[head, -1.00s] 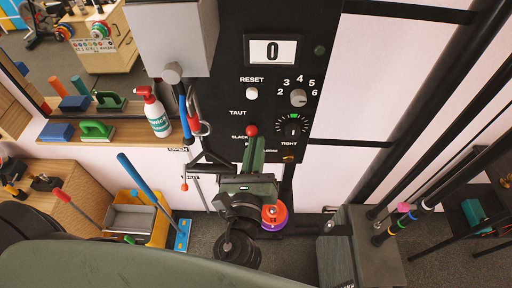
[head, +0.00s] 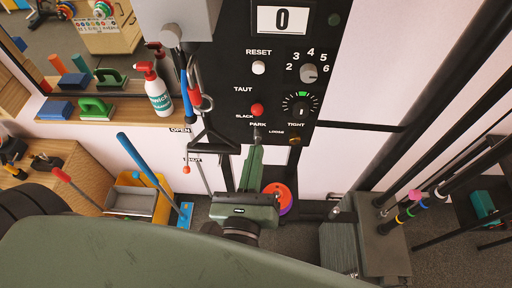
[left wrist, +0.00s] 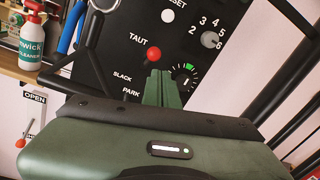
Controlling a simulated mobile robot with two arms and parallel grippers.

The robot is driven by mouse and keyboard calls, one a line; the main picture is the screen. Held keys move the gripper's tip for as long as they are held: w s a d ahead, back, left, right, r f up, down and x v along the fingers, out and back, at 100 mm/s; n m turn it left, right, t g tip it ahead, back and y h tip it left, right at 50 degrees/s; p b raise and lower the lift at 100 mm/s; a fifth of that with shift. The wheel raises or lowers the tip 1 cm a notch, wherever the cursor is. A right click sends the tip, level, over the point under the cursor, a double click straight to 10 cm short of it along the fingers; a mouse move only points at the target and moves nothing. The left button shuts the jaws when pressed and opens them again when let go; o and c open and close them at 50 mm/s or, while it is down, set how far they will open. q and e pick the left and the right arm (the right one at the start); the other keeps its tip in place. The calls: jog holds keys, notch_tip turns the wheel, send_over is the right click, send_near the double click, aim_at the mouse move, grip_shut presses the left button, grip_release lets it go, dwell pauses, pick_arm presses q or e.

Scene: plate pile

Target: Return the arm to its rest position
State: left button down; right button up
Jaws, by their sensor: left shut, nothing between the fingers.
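My left gripper (head: 254,158) is shut and empty in front of the black panel (head: 235,65). Its green fingers point up toward the PARK label, a little below the red ball knob (head: 257,110). In the left wrist view the closed fingers (left wrist: 161,82) appear just below the red knob (left wrist: 153,54), with a gap at the knob too small to judge in depth. The knob sits between the TAUT and SLACK labels. My right gripper is not in view.
The panel carries a display reading 0 (head: 283,20), a reset button (head: 258,68) and a selector knob (head: 309,72). A spray bottle (head: 155,90) stands on the shelf at left. Orange and purple plates (head: 281,196) lie low behind my gripper. A grey box (head: 370,245) stands at right.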

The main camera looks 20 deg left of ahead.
pick_arm(q)
jog(key=shift+w, duration=0.15)
jog(key=s+d+f+n+g+h+b, duration=0.1)
jog(key=s+f+n+g+h+b, duration=0.2)
jog(key=f, duration=1.9)
jog(key=s+d+f+n+g+h+b, duration=0.15)
jog(key=f+n+g, duration=0.3)
jog(key=f, duration=1.75)
jog(key=s+a+f+n+g+b, duration=0.2)
jog(key=s+a+f+n, duration=0.3)
jog(key=f, duration=0.5)
jog(key=s+a+f+n+g+y+b, duration=0.1)
jog(key=s+a+f+n+g, duration=0.3)
jog(key=s+f+n, duration=0.4)
jog(key=s+a+f+n+g+b, duration=0.3)
jog(key=s+a+f+n, duration=0.3)
jog(key=f, duration=0.5)
jog(key=shift+s+a+f+n, duration=0.35)
jog(key=shift+s+n, duration=0.4)
jog(key=shift+s, duration=0.35)
